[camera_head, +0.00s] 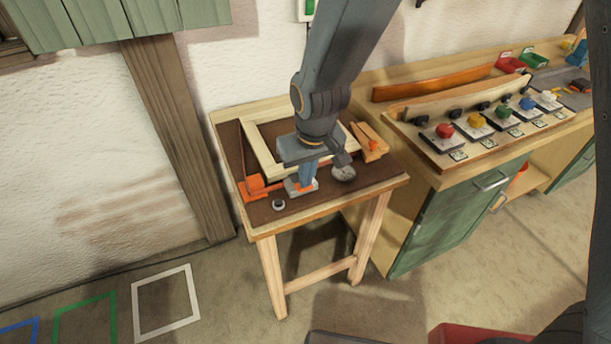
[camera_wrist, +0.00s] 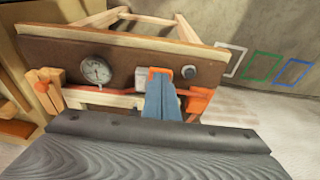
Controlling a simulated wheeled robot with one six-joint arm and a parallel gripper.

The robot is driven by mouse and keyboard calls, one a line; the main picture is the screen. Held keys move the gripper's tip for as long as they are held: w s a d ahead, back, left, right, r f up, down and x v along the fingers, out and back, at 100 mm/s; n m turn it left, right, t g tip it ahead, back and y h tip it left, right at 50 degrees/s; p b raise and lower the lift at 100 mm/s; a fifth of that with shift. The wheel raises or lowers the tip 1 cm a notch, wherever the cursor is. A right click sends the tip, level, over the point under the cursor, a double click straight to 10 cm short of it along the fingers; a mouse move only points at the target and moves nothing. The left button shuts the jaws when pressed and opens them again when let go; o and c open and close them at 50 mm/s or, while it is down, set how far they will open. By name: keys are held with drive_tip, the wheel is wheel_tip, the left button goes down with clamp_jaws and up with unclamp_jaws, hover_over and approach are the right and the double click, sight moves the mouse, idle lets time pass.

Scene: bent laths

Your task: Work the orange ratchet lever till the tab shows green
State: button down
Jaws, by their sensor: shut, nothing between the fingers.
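The orange ratchet parts lie at the front left of the small table. An orange block (camera_head: 254,187) sits at the table's left, with an orange bar running right from it towards my gripper (camera_head: 306,180). The orange block also shows in the wrist view (camera_wrist: 198,100). My gripper (camera_wrist: 161,88) is shut and empty, its blue fingers pointing down beside an orange piece (camera_wrist: 157,71), perhaps the lever's end; I cannot tell whether they touch. A small round fitting (camera_head: 278,205) with a pale grey face sits near the front edge. No green tab is discernible.
A bench with several coloured buttons (camera_head: 445,131) stands further right. Floor in front is mostly clear.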

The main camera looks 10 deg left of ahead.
drive_tip(key=r+p, duration=0.2)
drive_tip(key=r, duration=0.1)
drive_tip(key=w+r+p, duration=0.1)
drive_tip(key=shift+a+r+p, duration=0.2)
drive_tip(key=shift+a+p, duration=0.1)
drive_tip(key=shift+a, duration=0.1)
drive_tip(key=shift+r+b, duration=0.4)
drive_tip(key=shift+b, duration=0.1)
drive_tip(key=b+v, duration=0.2)
drive_tip(key=v, duration=0.6)
drive_tip(key=shift+s+d+r, duration=0.25)
drive_tip(key=s+d+f+m+b, duration=0.1)
drive_tip(key=d+f+m, duration=0.1)
drive_tip(key=d, duration=0.7)
drive_tip(key=s+d+f+m+h+b, duration=0.1)
drive_tip(key=d+f, duration=0.3)
drive_tip(key=d, duration=0.6)
drive_tip(key=s+d+f+m+b, duration=0.1)
drive_tip(key=d+f+m, duration=0.3)
drive_tip(key=d, duration=0.6)
drive_tip(key=shift+s+g+b, duration=0.25)
drive_tip(key=shift+g+b, duration=0.05)
drive_tip(key=shift+b, duration=0.4)
